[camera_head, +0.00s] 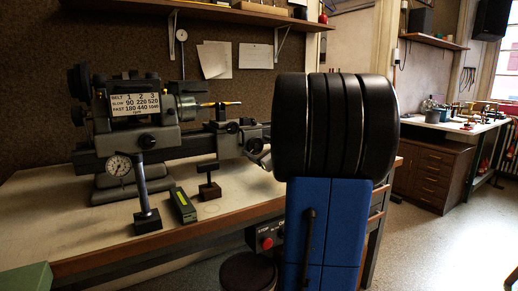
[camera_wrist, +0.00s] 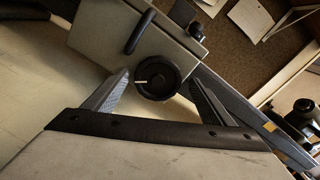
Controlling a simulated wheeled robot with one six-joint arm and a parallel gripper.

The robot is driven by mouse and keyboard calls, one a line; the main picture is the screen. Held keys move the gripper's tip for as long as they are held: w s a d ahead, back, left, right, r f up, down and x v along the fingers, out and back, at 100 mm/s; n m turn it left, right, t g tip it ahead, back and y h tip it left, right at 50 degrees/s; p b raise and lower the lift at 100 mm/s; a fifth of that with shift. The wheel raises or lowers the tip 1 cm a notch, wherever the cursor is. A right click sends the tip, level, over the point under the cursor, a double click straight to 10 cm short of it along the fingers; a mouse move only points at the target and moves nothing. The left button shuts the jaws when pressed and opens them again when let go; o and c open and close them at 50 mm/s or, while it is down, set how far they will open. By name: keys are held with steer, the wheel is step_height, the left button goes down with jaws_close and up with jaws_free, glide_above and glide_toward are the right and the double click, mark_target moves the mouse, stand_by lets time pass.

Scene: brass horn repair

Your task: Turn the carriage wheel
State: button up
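In the wrist view a round black wheel (camera_wrist: 157,84) with a white mark is mounted on the front of a grey block (camera_wrist: 178,50). My gripper (camera_wrist: 158,77) is open, with one finger on each side of the wheel. Gaps show between the fingertips and the wheel; I cannot tell how far its depth is from them. In the head view the lathe (camera_head: 150,132) stands on the bench, with a dark wheel (camera_head: 255,146) on its right part, partly hidden. My gripper does not show in the head view.
On the bench (camera_head: 70,222) in front of the lathe are a dial gauge on a stand (camera_head: 148,215), a green level (camera_head: 182,206) and a small dark T-shaped stand (camera_head: 209,188). A red stop button (camera_head: 267,243) is at the front. Open floor (camera_head: 440,240) lies right.

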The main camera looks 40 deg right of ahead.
steer(key=v, duration=1.7)
steer(key=shift+s, duration=0.2)
steer(key=shift+f, duration=0.1)
steer(key=shift+s, duration=0.1)
